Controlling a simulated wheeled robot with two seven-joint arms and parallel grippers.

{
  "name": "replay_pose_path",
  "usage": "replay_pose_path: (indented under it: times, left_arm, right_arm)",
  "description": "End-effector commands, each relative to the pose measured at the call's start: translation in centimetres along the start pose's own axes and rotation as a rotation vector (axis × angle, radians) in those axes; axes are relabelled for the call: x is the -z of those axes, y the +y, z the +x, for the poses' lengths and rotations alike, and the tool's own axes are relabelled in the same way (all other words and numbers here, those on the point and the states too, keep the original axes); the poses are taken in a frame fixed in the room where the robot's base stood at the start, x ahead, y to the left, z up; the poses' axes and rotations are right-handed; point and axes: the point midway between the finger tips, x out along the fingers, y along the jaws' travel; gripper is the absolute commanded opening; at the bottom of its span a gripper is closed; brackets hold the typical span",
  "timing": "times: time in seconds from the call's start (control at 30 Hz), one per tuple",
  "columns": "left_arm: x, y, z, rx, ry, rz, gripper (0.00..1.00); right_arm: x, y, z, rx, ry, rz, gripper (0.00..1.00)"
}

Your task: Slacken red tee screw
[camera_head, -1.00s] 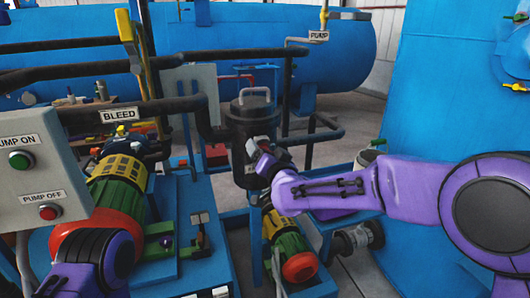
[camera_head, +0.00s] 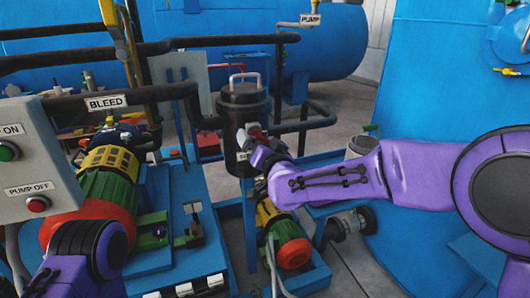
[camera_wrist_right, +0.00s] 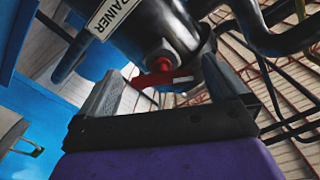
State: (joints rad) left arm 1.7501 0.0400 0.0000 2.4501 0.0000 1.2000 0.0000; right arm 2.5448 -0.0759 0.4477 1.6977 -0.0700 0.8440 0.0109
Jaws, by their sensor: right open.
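The red tee screw (camera_wrist_right: 160,78) sticks out of the end of a dark strainer part in the right wrist view. It has a red round hub and a crosswise bar with a pale end. My right gripper (camera_wrist_right: 163,70) is open, with one finger on each side of the screw and no visible grip on it. In the head view, my right gripper (camera_head: 254,134) is at the front of the black strainer canister (camera_head: 242,110) and hides the screw. My left arm shows at lower left, but its gripper is not visible.
A control box (camera_head: 38,165) with pump buttons stands at left. A green, yellow and red pump (camera_head: 290,250) sits below the canister. Dark pipes (camera_head: 305,125) run beside it. A large blue vessel (camera_head: 440,80) fills the right.

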Motion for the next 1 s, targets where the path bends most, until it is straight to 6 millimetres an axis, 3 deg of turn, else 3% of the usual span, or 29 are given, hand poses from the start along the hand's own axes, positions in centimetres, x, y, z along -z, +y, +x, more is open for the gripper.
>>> replay_pose_path:
  times: [0.1,0.3,0.43,0.77,0.87,1.0]
  left_arm:
    - [-0.5,0.1,1.1,0.0,0.0,0.0,0.51]
    - [-0.7,0.2,1.8,0.0,0.0,0.0,0.51]
    - [-0.8,0.2,1.9,0.0,0.0,0.0,0.51]
    - [-0.8,0.2,1.8,0.0,0.0,0.0,0.51]
    - [-0.8,0.2,1.8,0.0,0.0,0.0,0.51]
    - [-0.8,0.2,1.8,0.0,0.0,0.0,0.51]
  right_arm:
    - [-0.3,0.2,-3.1,0.001,0.0,0.0,1.0]
    - [-0.1,0.1,-7.0,0.001,0.001,0.0,1.0]
    - [-0.1,0.1,-8.0,0.0,-0.001,-0.001,1.0]
    - [0.1,0.4,-8.3,-0.008,0.017,0.017,1.0]
    - [-1.5,4.6,-9.6,-0.094,0.011,0.037,1.0]
    - [-8.2,14.2,-12.8,-0.296,-0.092,0.071,1.0]
